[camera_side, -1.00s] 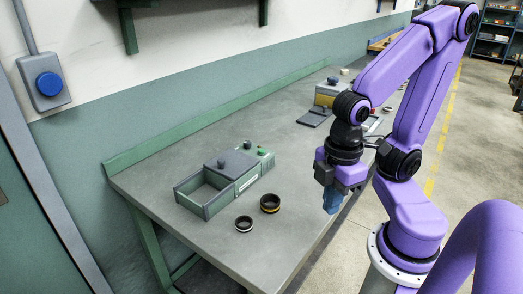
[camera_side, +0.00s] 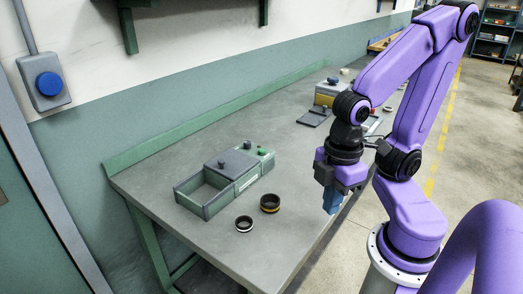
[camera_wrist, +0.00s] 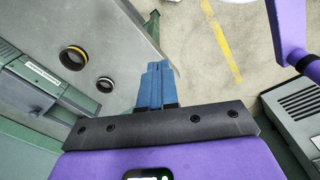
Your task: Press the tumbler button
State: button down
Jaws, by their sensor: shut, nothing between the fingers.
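The green-grey tumbler box (camera_side: 222,176) sits on the bench toward the left, with an open compartment at its left and a grey lid with a dark knob beside it. A small green button (camera_side: 262,152) and a dark knob show at its right end; I take the green one as the tumbler button. Part of the box (camera_wrist: 45,80) shows at the left of the wrist view, its button not clearly visible. My gripper (camera_side: 332,206) hangs near the bench's front edge, right of the box and apart from it. Its blue fingers (camera_wrist: 157,70) are shut and empty.
A black ring with a yellow band (camera_side: 270,203) and a smaller dark ring (camera_side: 244,223) lie in front of the box. A yellow-and-grey box (camera_side: 327,95) and a dark plate (camera_side: 313,117) sit farther back. A blue wall button (camera_side: 48,84) is at upper left.

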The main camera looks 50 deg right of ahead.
jog(key=w+d+m+t, duration=0.15)
jog(key=w+t, duration=0.25)
jog(key=w, duration=1)
jog(key=r+t+y, duration=0.2)
jog(key=t, duration=0.3)
send_over(264, 151)
jog(key=shift+f, duration=0.2)
jog(key=shift+f, duration=0.1)
jog(key=shift+f, duration=4.35)
jog(key=shift+f, duration=0.15)
